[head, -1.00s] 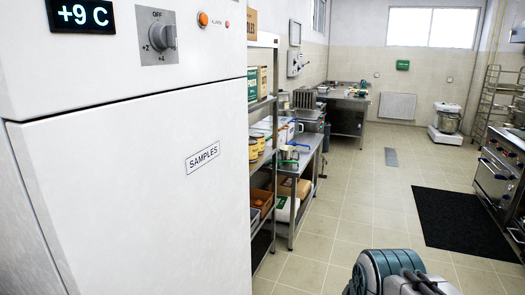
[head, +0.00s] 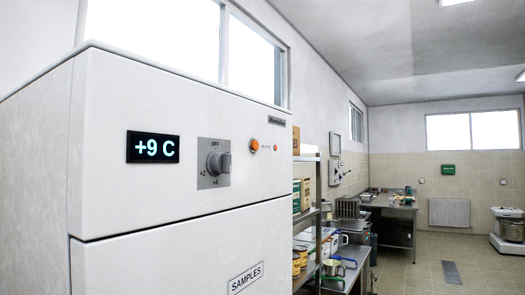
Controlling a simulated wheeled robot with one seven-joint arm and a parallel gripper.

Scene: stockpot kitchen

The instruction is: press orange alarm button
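The orange alarm button (head: 254,146) is a small round button on the upper front panel of the white samples fridge (head: 180,200). It sits right of the grey dial plate with its knob (head: 215,163) and the display reading +9 C (head: 153,148). A small label and a small red dot (head: 276,148) are just right of it. Nothing covers the button. My gripper is not in view.
A shelf rack (head: 307,215) with boxes and tins stands right behind the fridge. Steel tables (head: 385,207) run along the left wall beyond.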

